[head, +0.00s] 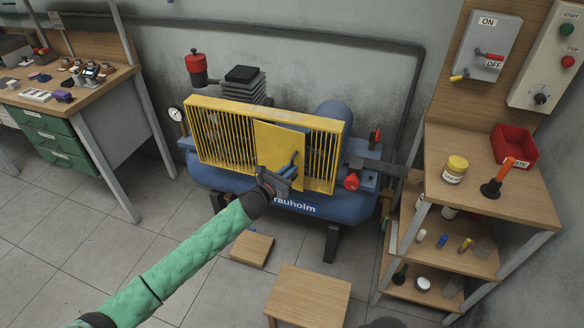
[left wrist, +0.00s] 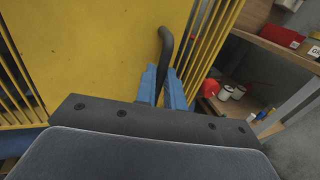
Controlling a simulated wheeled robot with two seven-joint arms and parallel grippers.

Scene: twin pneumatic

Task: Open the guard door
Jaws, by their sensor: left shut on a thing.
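The guard door is a plain yellow panel (head: 277,147) in the yellow slatted guard (head: 215,132) on the front of the blue compressor. In the head view the panel looks slightly angled from the slats, with a dark blue strip along its top right edge. My left gripper (head: 286,172) is at the panel's right side. In the left wrist view its blue fingers (left wrist: 165,88) are shut on a black bent handle (left wrist: 165,45), beside the yellow panel (left wrist: 90,50). The handle's lower part is hidden between the fingers. My right gripper is not in view.
A wooden stool (head: 309,296) and a low wooden block (head: 252,248) stand on the floor before the compressor. A wooden shelf unit (head: 500,190) stands at right, a workbench (head: 75,92) at left.

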